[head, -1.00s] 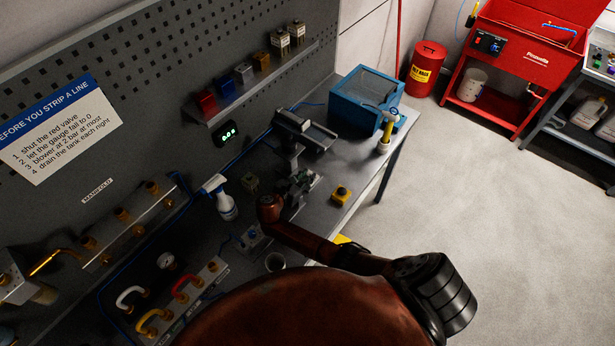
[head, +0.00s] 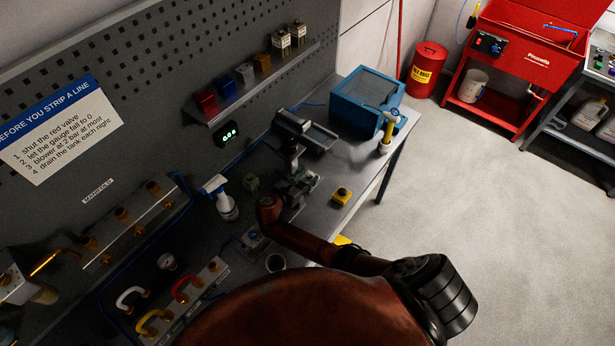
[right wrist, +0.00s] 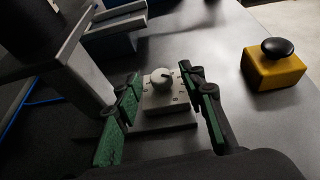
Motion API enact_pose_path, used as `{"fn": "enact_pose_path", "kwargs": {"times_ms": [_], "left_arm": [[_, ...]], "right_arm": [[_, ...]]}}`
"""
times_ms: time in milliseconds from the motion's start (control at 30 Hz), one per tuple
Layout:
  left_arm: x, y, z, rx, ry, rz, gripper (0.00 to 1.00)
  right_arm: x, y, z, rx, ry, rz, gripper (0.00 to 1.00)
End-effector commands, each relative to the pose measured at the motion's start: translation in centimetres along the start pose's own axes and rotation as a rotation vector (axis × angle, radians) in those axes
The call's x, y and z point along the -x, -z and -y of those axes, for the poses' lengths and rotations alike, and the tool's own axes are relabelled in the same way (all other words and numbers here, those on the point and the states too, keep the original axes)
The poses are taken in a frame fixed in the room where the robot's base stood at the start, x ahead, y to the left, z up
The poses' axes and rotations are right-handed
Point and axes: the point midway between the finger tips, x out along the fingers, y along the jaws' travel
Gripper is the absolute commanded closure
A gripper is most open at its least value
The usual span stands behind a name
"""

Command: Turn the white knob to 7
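The white knob (right wrist: 162,79) sits on a pale block on the bench in the right wrist view. My right gripper (right wrist: 160,88) is open, with one green-padded finger to each side of the knob and visible gaps between. In the head view my right gripper (head: 297,187) is over the bench, and the knob cannot be made out there. My left gripper is not in view.
A yellow box with a black button (right wrist: 273,63) stands right of the gripper. On the bench are a spray bottle (head: 224,199), a blue box (head: 362,103) and a vise-like grey fixture (head: 306,130). A manifold with coloured handles (head: 178,303) is at lower left.

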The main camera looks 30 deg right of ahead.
Motion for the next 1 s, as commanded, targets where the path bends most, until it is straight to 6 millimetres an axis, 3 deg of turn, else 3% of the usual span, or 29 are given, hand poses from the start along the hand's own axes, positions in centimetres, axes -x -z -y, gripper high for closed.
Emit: {"fn": "enact_pose_path", "kwargs": {"times_ms": [533,700,1000], "left_arm": [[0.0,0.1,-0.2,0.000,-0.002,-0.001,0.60],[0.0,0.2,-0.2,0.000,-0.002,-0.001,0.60],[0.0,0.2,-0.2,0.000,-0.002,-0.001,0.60]], "right_arm": [[10.0,0.1,-0.1,-0.002,-0.003,-0.002,0.63],[11.2,0.0,-0.1,-0.001,-0.002,-0.001,0.63],[11.4,0.0,-0.1,-0.001,-0.001,0.000,0.63]]}}
